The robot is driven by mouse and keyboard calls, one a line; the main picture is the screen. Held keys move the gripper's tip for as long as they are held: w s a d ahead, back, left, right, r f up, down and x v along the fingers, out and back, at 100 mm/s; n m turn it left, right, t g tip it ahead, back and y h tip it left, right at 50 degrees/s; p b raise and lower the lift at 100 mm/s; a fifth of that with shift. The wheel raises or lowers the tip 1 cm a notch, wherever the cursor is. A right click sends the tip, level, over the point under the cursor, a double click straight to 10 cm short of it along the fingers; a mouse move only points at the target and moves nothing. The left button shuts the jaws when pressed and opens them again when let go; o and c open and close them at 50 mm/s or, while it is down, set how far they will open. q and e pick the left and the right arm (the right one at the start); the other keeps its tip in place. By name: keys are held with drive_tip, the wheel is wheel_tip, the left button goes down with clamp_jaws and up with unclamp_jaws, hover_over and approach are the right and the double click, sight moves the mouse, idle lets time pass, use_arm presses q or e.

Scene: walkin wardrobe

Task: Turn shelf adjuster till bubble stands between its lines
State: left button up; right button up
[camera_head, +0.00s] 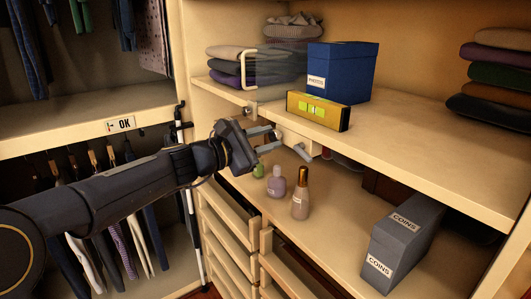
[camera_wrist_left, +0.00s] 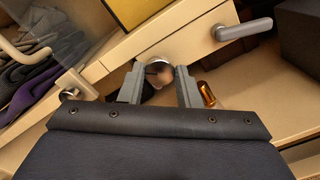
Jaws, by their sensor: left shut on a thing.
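The yellow spirit level (camera_head: 335,117) lies on the upper shelf's front edge, with a green vial (camera_head: 312,108) facing me. The bubble's place between the lines is too small to tell. The round silver shelf adjuster (camera_wrist_left: 158,66) sits at the shelf front, between the fingertips of my left gripper (camera_wrist_left: 159,79). In the head view my left gripper (camera_head: 275,138) reaches the shelf edge and is shut on the adjuster, its fingers on either side. The fingers partly hide the adjuster there. My right gripper is not in view.
A grey lever handle (camera_head: 302,152) sticks out just right of the gripper. Another small knob (camera_head: 248,111) is to its left. Bottles (camera_head: 300,195) stand below on the counter, near a grey coins box (camera_head: 398,246). A blue photos box (camera_head: 342,68) stands behind the level.

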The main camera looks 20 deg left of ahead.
use_arm(q)
drive_tip(key=o, duration=1)
drive_tip(key=b+v, duration=0.1)
drive_tip(key=v, duration=0.6)
drive_tip(key=shift+s+a, duration=0.25)
drive_tip(key=shift+s, duration=0.05)
